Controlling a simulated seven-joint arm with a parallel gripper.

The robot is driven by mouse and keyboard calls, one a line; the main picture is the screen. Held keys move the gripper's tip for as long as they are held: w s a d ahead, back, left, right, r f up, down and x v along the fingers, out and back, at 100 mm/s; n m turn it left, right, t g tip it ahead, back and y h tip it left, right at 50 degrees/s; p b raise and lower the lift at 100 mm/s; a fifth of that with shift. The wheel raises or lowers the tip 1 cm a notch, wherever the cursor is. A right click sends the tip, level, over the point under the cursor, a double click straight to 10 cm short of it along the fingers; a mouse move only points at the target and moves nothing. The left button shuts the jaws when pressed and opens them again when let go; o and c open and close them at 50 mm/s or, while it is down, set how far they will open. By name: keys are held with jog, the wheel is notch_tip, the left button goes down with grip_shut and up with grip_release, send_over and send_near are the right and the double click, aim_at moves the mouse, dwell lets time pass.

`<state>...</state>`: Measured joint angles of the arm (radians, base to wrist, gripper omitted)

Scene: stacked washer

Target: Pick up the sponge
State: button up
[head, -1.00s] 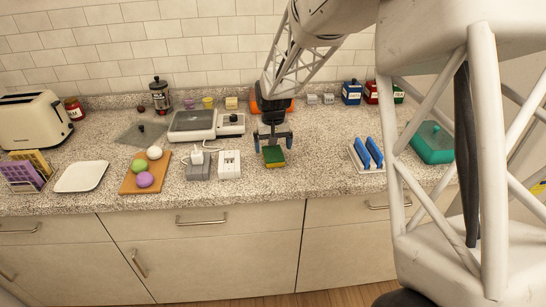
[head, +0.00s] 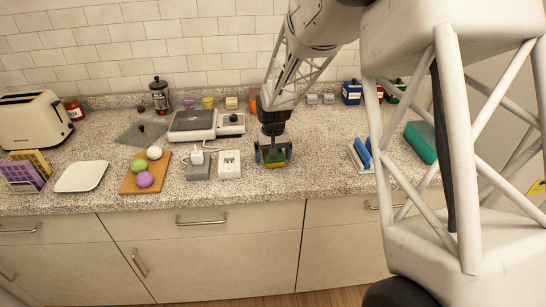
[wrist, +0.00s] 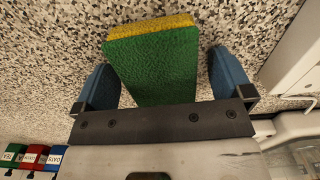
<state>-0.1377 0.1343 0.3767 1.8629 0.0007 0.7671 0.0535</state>
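The sponge (wrist: 153,62) is green on its upper side with a yellow layer under it. It lies on the speckled counter. In the head view the sponge (head: 273,158) is partly hidden by my gripper (head: 273,154), which is over it and points down. In the wrist view my gripper (wrist: 164,85) has its two blue fingers apart, one on each side of the sponge.
White power outlets (head: 230,164) stand just left of my gripper. A white rack with blue items (head: 361,152) stands to the right. A cutting board (head: 131,184) with several balls is farther left. Bare counter (head: 317,151) lies between my gripper and the rack.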

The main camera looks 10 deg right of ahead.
jog(key=c, duration=0.9)
jog(key=shift+r, duration=0.1)
jog(key=shift+r, duration=0.8)
notch_tip(320, 180, up, 2)
jog(key=shift+s, duration=0.15)
jog(key=s+d+r, duration=0.1)
jog(key=s+d, duration=0.1)
jog(key=s, duration=1.3)
jog(key=shift+s, duration=0.3)
jog(key=shift+r, duration=0.1)
